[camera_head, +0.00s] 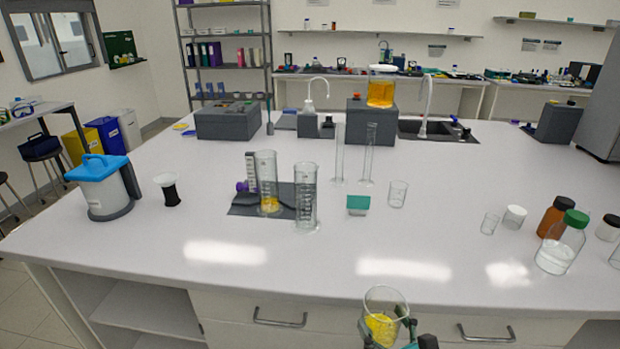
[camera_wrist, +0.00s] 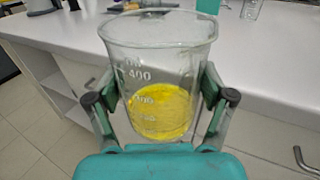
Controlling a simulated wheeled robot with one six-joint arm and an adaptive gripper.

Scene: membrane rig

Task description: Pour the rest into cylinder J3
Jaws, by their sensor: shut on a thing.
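My gripper (camera_head: 387,328) is shut on a glass beaker (camera_head: 383,299) with yellow liquid in its lower part, in front of the bench's front edge. In the wrist view, the fingers hold the beaker (camera_wrist: 160,60) from both sides; it looks about upright, with the liquid below the 400 mark. A graduated cylinder (camera_head: 265,168) with a little yellow liquid stands on a dark mat (camera_head: 241,209). A clear cylinder (camera_head: 306,190) stands at the mat's right edge. Two thin tall cylinders (camera_head: 339,155) (camera_head: 369,155) stand farther back. I cannot read which is J3.
A teal-topped block (camera_head: 358,204) and a small beaker (camera_head: 397,194) stand right of the cylinders. Bottles, including a green-capped one (camera_head: 562,246), stand at the right. A blue-lidded container (camera_head: 100,187) is at the left. The bench's front strip is clear.

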